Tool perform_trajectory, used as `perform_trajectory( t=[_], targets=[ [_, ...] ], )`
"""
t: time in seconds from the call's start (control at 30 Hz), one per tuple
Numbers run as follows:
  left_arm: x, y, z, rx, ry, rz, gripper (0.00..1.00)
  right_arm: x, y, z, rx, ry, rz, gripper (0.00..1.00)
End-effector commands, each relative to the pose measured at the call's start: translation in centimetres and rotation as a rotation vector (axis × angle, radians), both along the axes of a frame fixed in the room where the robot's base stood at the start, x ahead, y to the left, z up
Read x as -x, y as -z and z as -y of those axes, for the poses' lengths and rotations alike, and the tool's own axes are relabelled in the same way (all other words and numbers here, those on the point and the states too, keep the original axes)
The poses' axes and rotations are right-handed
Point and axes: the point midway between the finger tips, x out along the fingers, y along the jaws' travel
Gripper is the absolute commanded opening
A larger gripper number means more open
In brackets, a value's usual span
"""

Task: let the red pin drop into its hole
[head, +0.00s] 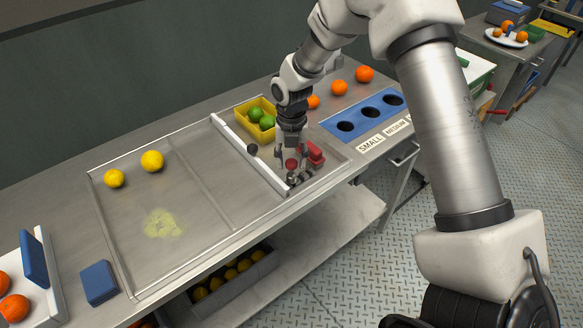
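The red pin (291,164) shows as a round red head near the right end of the white rail (250,155). My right gripper (291,170) points down over it, with one finger on each side of the red head. The picture is too small to tell whether the fingers touch it. The pin's lower part and its hole are hidden or too small to make out. Small metal parts (300,180) lie just below the fingers. My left gripper is not in view.
A red block (313,152) stands close right of the gripper. A yellow bin (243,113) with green fruit is behind. A blue panel with holes (365,106) lies right. The metal tray (205,215) is largely clear.

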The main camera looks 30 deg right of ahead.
Motion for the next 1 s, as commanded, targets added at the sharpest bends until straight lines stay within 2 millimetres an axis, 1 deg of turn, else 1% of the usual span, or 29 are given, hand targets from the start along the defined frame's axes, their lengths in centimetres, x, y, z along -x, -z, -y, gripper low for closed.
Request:
perform_trajectory(
  t=[0.03,0.07,0.1,0.37,0.8,0.83,0.87,0.9,1.0],
  targets=[
    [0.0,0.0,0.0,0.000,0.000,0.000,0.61,0.0,0.0,0.0,0.000,0.000,0.000,0.19],
    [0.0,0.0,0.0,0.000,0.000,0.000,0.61,0.0,0.0,0.0,0.000,0.000,0.000,0.09],
    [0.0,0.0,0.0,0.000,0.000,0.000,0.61,0.0,0.0,0.0,0.000,0.000,0.000,0.04],
    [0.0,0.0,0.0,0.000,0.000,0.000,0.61,0.0,0.2,0.0,-0.001,0.000,-0.001,0.04],
    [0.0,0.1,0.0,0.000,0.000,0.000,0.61,-0.1,1.2,0.0,0.000,0.000,0.002,0.04],
    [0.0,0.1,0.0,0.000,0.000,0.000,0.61,-0.1,1.2,0.0,0.000,0.000,0.002,0.35],
    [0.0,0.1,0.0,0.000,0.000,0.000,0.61,-0.1,1.1,0.0,0.000,0.000,0.002,0.46],
    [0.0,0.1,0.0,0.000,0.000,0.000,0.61,-0.1,1.1,0.0,0.000,0.000,0.002,0.60],
    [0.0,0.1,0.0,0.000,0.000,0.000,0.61,0.0,1.2,0.0,0.000,0.000,0.001,0.61]
  ],
)
